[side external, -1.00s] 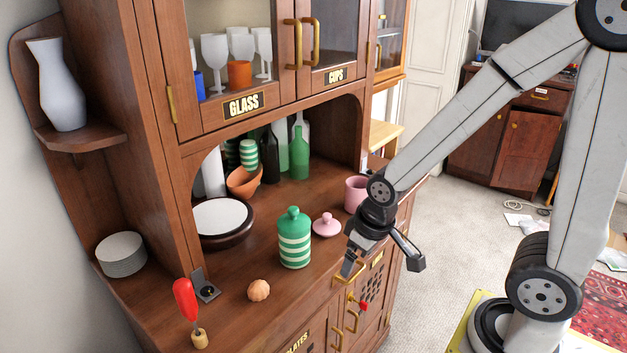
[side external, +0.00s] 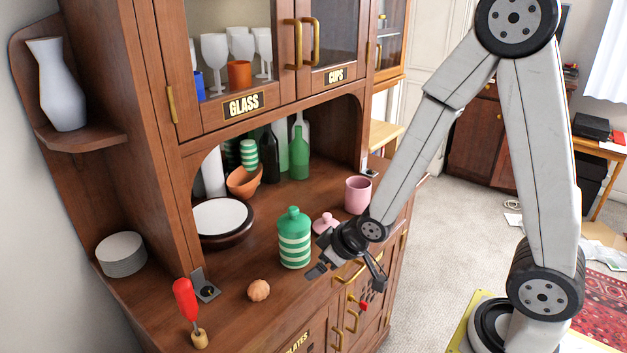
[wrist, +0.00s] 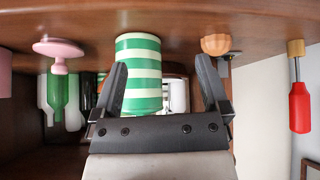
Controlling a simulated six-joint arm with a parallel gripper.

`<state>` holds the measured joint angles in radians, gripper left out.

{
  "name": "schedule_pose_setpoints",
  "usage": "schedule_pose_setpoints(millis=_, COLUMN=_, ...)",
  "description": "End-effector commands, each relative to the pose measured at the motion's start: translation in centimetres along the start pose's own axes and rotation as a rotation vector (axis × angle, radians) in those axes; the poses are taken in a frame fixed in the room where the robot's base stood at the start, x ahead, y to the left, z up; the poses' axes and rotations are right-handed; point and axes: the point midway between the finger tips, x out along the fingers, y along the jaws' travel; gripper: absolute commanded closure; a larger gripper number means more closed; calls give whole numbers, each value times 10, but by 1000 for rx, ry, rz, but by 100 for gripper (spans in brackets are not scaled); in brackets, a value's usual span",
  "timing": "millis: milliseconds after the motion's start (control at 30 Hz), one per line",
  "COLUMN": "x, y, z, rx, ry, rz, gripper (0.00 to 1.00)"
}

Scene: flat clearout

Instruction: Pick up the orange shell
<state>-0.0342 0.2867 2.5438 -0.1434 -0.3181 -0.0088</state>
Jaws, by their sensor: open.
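The orange shell (side external: 259,290) is a small ribbed lump lying on the wooden counter near its front edge. It also shows in the wrist view (wrist: 215,44), at the top, beyond the right finger. My gripper (side external: 347,272) is open and empty, to the right of the shell and clear of it, by the counter's front edge. In the wrist view its two fingers (wrist: 163,76) are spread wide, with the green-and-white striped jar behind the gap. Nothing hides the shell in the side view.
The striped jar (side external: 294,240) stands between the shell and the pink lid (side external: 326,224). A red-handled tool (side external: 186,300) stands left of the shell, with a dark metal bracket (side external: 205,287) behind it. A pink cup (side external: 358,195) stands further right. Counter around the shell is bare.

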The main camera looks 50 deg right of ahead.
Motion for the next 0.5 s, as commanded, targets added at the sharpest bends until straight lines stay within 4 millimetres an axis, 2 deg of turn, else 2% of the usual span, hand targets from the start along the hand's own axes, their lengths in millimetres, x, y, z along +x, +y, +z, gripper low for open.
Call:
schedule_pose_setpoints(millis=200, x=18, y=-14, z=-8, rx=-54, ry=143, rz=-46, gripper=4)
schedule_pose_setpoints(millis=500, x=32, y=-34, z=-17, rx=-99, ry=325, rz=-119, gripper=4)
